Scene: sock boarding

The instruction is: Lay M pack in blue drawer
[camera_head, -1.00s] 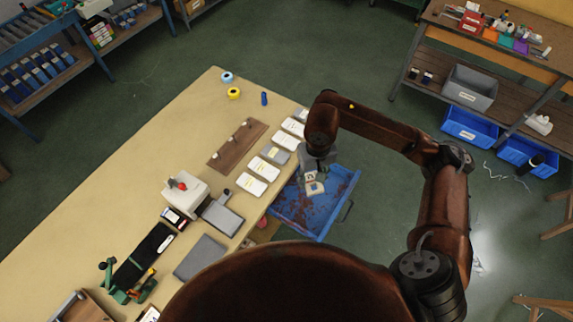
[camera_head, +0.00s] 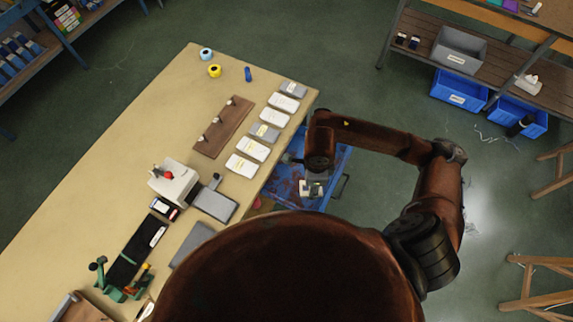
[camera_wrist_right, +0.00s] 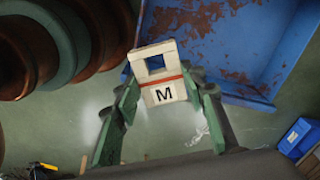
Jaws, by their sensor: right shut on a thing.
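The M pack (camera_wrist_right: 164,95) is a small pale pack with a red line, a black letter M and a square blue-looking window. In the right wrist view my right gripper (camera_wrist_right: 161,88) has its green fingers shut on the pack's two sides. The blue drawer (camera_wrist_right: 225,92), worn with rust-brown patches, lies behind and below the pack, which overlaps its near left corner in this view. In the head view the drawer (camera_head: 338,165) stands out from the table's right side, with the pack (camera_head: 312,188) held over it. Part of the drawer is hidden by my arm. My left gripper is not in view.
The table (camera_head: 120,145) carries a row of pale and grey packs (camera_head: 243,166) along its right edge, and a wooden peg board (camera_head: 222,128). Blue bins (camera_head: 460,92) and a grey bin (camera_head: 458,50) stand at the shelf on the right. Floor is open beyond the drawer.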

